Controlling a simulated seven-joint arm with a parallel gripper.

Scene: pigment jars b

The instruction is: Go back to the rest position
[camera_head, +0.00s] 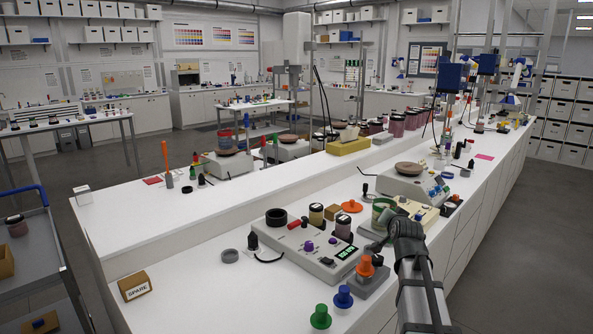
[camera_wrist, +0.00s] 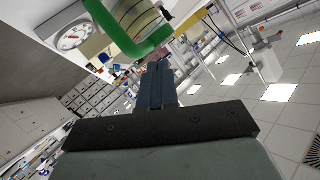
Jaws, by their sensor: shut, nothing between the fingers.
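My gripper (camera_wrist: 158,68) is shut and empty in the wrist view, its fingers together. A green curved band (camera_wrist: 128,45) and a pale, dark-banded round body (camera_wrist: 140,18) are close in front of and beside the fingertips. I cannot tell whether they touch. In the head view my arm reaches in from the lower right over the bench, and its end is by a green-rimmed container (camera_head: 382,211). The fingertips are hard to make out there.
Near my arm are a grey device with knobs (camera_head: 303,248), an orange-knobbed block (camera_head: 366,268), blue (camera_head: 343,297) and green (camera_head: 320,317) knobs, a scale (camera_head: 408,182) and an orange lid (camera_head: 351,206). A SPARE box (camera_head: 137,287) stands front left. The right aisle floor (camera_head: 530,230) is clear.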

